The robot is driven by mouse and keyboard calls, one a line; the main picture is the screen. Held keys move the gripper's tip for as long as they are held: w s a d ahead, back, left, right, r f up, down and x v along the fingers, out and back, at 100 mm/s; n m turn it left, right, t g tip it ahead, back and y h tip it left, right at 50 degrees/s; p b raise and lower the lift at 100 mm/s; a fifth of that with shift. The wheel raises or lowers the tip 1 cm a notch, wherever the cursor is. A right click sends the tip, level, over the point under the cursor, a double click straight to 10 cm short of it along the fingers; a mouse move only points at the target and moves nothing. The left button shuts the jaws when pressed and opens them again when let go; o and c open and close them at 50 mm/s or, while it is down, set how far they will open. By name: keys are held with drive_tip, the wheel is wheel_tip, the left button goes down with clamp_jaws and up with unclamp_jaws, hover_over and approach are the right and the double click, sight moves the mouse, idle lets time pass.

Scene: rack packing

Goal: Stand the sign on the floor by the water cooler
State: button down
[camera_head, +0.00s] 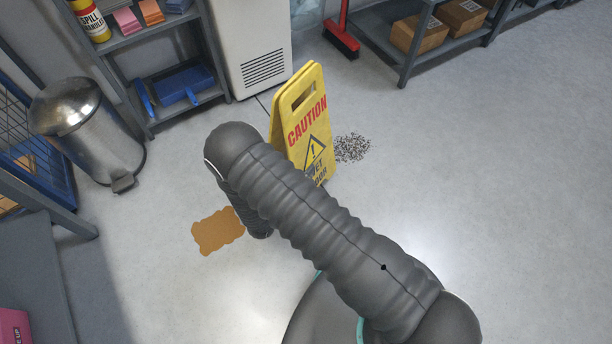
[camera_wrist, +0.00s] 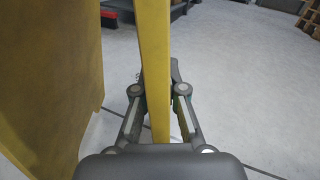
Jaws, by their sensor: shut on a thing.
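The yellow caution sign (camera_head: 305,125) stands upright, or nearly so, in front of the white water cooler (camera_head: 252,45) in the head view. My arm hides its lower part, so I cannot tell whether its feet touch the floor. In the wrist view my gripper (camera_wrist: 160,95) is shut on one narrow yellow edge of the sign (camera_wrist: 152,50). A wide yellow panel of the sign fills the left of that view. My gripper is hidden behind my arm in the head view.
A brown spill (camera_head: 218,231) lies on the floor left of my arm. Dark granules (camera_head: 351,148) lie right of the sign. A metal bin (camera_head: 85,130) and a grey shelf (camera_head: 185,108) stand at left, a red broom (camera_head: 341,38) at the back. Floor at right is clear.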

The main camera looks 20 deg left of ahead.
drive_tip(key=shift+f, duration=2.15)
drive_tip(key=c, duration=1.2)
unclamp_jaws()
drive_tip(key=shift+c, duration=0.2)
drive_tip(key=shift+r, duration=0.1)
drive_tip(key=shift+r, duration=0.15)
drive_tip(key=b+v, duration=0.1)
drive_tip(key=v, duration=1.1)
drive_tip(key=shift+f, duration=0.2)
